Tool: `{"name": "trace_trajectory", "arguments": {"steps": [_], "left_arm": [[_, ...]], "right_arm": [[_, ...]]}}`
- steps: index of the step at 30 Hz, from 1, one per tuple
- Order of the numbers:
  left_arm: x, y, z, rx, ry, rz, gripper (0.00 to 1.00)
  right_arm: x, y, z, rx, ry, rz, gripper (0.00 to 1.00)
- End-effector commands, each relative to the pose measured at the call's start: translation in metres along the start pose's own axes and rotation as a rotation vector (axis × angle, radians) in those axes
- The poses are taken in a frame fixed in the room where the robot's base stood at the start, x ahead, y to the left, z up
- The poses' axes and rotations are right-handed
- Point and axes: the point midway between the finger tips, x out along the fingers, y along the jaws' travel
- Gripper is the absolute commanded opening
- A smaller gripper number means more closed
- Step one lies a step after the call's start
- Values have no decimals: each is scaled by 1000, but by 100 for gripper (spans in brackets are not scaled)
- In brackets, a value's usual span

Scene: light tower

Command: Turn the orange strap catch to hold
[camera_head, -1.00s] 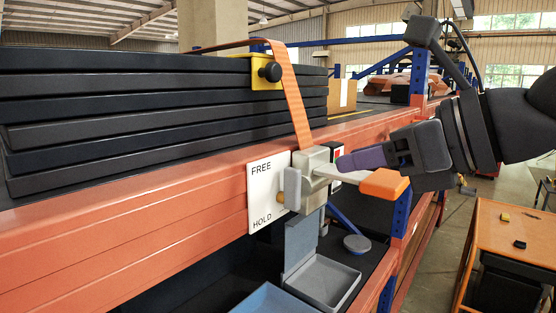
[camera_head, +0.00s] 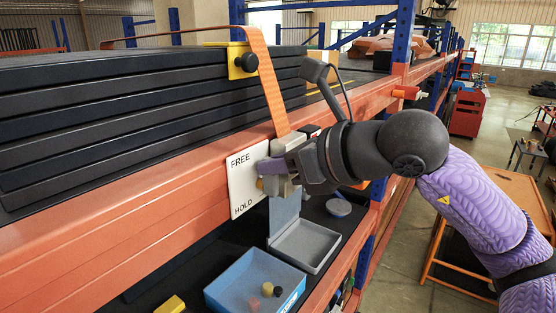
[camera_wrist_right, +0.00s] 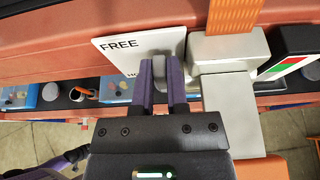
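The orange strap (camera_head: 264,77) runs over the dark stack and down to a beige block (camera_wrist_right: 228,47). The white FREE/HOLD plate (camera_head: 242,183) is beside that block, FREE above HOLD. In the right wrist view, the grey catch lever (camera_wrist_right: 172,40) stands in front of the plate, close to the FREE lettering. My right gripper (camera_head: 273,168) is at the catch and hides most of it in the head view. Its purple fingers (camera_wrist_right: 161,68) have a narrow gap and lie around or against the lever; whether they press on it is unclear. My left gripper is not in view.
The orange shelf beam (camera_head: 110,225) runs under the stack. Below the plate are an open grey box (camera_head: 308,243) and a blue tray (camera_head: 240,288) with small balls. A red-and-green indicator (camera_wrist_right: 287,66) sits right of the block. A workbench (camera_head: 500,200) stands at the right.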

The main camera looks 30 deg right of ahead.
Motion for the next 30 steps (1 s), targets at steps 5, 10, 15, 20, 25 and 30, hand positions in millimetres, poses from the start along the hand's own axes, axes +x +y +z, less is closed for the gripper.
{"name": "trace_trajectory", "arguments": {"steps": [5,10,15,20,25,30], "left_arm": [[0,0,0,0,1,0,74],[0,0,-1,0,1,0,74],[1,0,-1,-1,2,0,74],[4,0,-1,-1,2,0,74],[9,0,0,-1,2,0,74],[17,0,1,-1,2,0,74]], "right_arm": [[0,0,0,0,0,0,0],[0,0,0,-5,0,-2,0],[0,2,1,-45,-2,-19,0],[0,6,0,-131,-2,-54,0],[0,12,-1,-267,-5,-110,0],[1,18,-4,-417,-6,-173,0]]}}
